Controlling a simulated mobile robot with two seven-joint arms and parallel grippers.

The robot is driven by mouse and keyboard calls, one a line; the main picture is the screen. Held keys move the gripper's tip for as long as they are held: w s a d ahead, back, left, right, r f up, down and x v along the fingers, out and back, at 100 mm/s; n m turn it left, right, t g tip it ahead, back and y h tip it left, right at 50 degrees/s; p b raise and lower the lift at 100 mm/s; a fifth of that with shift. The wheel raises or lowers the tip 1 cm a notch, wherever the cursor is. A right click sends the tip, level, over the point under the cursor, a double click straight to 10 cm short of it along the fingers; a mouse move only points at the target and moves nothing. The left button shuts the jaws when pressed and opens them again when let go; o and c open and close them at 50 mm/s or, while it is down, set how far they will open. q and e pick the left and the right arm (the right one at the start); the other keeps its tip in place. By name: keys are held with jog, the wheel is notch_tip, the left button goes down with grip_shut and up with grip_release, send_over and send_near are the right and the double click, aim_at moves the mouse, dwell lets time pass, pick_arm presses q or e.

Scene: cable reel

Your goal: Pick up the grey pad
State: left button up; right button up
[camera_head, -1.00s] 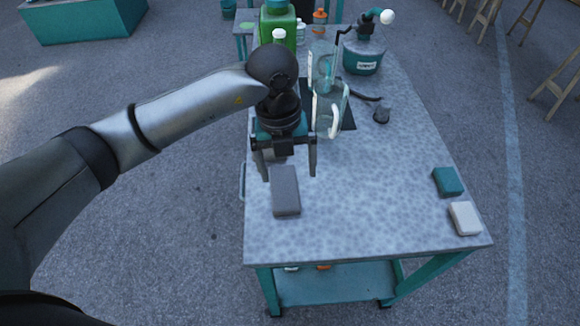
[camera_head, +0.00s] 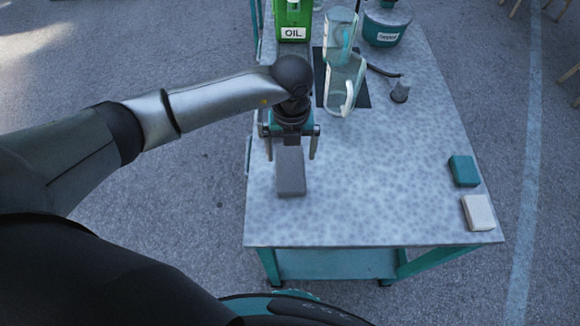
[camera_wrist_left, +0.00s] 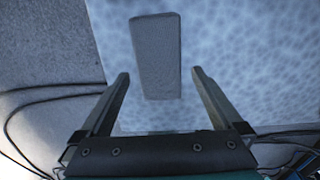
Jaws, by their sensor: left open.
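The grey pad (camera_head: 290,176) is a flat oblong block lying on the table near its left edge. In the left wrist view the grey pad (camera_wrist_left: 157,58) lies ahead of the fingers and between their lines. My left gripper (camera_head: 291,157) is over the far end of the pad, fingers pointing down on either side of it. In the left wrist view my left gripper (camera_wrist_left: 160,80) is open, with nothing between the fingers touching them. The arm hides the table behind the wrist. My right gripper is not in view.
A teal block (camera_head: 464,171) and a white block (camera_head: 478,212) lie at the table's right edge. The table's front middle is clear.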

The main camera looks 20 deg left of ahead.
aim_at(290, 166)
pick_arm(q)
notch_tip(290, 166, down, 5)
jog(key=shift+s+f, duration=0.1)
jog(key=shift+s, duration=0.05)
jog(key=shift+c, duration=0.2)
jog(key=c, duration=1.1)
